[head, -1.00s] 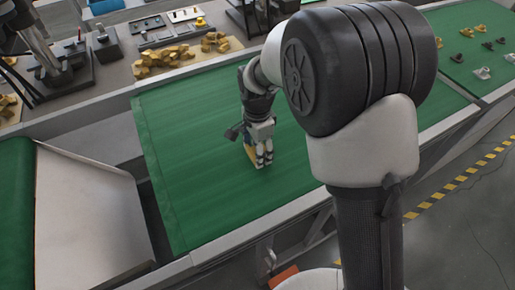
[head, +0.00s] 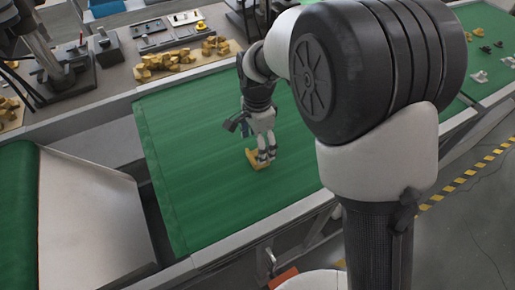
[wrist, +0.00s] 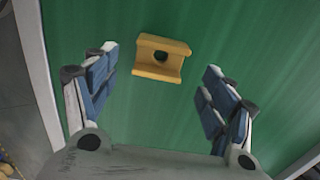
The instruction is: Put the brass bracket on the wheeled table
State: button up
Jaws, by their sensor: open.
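The brass bracket (head: 255,163) lies on the green belt, close under my gripper (head: 266,156) in the head view. The wrist view shows the bracket (wrist: 168,73) as a yellow channel-shaped piece with a dark hole in its middle. It lies between and just beyond the open fingers, nearer the left finger, with green showing around it. My gripper is open and empty. Its fingers hide part of the bracket in the head view. I cannot tell for certain which surface is the wheeled table.
A pale panel (head: 85,215) with a green surface (head: 15,205) stands at the lower left. A bench behind the belt (head: 200,215) holds several brass pieces (head: 165,63) and dark tools. More small parts lie at the far right. The belt around the bracket is clear.

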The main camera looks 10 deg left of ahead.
notch_tip(320, 180, up, 7)
jog(key=p, duration=0.1)
jog(key=s+d+r+n+t, duration=0.1)
jog(key=s+d+r+n, duration=0.25)
jog(key=d+r, duration=0.45)
jog(key=s+d+r+n+t, duration=0.1)
jog(key=s+d+n, duration=0.2)
jog(key=s+d, duration=0.4)
jog(key=s+d+r+n+t, duration=0.2)
jog(key=s+d+n, duration=0.2)
jog(key=s+d, duration=0.3)
jog(key=s, duration=0.4)
jog(key=shift+s+r+t, duration=0.2)
jog(key=shift+s+t, duration=0.1)
jog(key=shift+s, duration=0.1)
jog(key=shift+d, duration=0.1)
